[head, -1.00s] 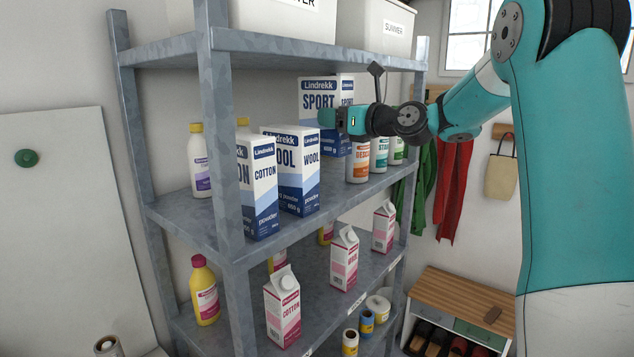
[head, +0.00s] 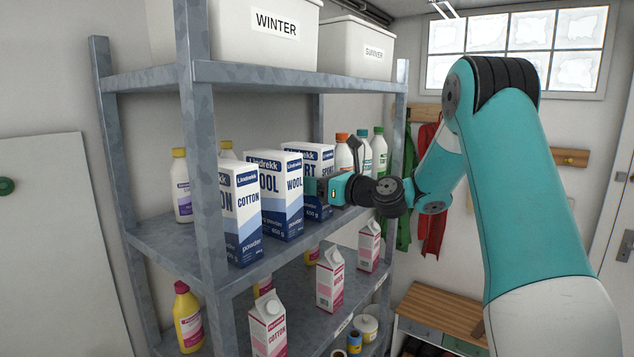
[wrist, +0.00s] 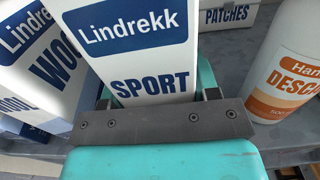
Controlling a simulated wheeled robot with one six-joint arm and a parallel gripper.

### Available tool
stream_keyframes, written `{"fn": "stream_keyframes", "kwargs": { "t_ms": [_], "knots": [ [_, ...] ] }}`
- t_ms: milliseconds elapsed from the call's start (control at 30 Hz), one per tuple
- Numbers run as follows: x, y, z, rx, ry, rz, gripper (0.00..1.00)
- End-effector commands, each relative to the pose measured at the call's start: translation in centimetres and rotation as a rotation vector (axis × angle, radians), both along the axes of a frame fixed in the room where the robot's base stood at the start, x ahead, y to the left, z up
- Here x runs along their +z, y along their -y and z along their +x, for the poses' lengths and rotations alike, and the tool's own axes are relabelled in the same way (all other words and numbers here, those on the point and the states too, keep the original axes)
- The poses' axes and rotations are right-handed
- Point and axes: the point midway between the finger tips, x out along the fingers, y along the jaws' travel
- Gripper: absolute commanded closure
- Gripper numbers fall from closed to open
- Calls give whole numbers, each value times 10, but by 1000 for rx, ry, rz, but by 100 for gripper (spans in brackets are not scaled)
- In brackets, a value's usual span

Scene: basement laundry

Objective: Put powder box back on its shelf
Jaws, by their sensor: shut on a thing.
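The Lindrekk SPORT powder box (head: 316,157) is white and blue and stands upright on, or just above, the middle shelf (head: 170,242). I cannot tell whether its base touches. My gripper (head: 322,190) is shut on it from the front right. In the wrist view the SPORT box (wrist: 135,45) sits between the jaws of my gripper (wrist: 155,108). The WOOL powder box (head: 283,195) is close on its left, and the COTTON powder box (head: 243,215) is further left. The SPORT box's lower right part is hidden behind my gripper.
Several bottles stand to the right, including an orange-capped one (head: 343,155), also in the wrist view (wrist: 290,75). A box marked PATCHES (wrist: 228,14) is behind. White bins (head: 265,35) fill the top shelf (head: 290,78). Pink cartons (head: 330,280) stand below. A grey post (head: 200,150) rises at front left.

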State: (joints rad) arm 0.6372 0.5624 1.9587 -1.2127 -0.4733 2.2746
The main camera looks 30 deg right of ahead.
Motion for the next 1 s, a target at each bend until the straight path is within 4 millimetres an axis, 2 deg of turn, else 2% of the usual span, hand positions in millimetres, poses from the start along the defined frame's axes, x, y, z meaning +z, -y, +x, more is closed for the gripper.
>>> {"fn": "stream_keyframes", "kwargs": {
  "t_ms": [33, 133, 467, 567, 1000],
  "knots": [
    [-2, 0, 0, 0, -1, 1, 43],
    [-1, 0, 0, 0, 0, 1, 20],
    [3, 0, 0, 0, 0, -1, 19],
    [-2, 5, -11, -2, 0, 1, 19],
    [-3, 36, -95, -5, 0, -1, 19]
  ]
}}
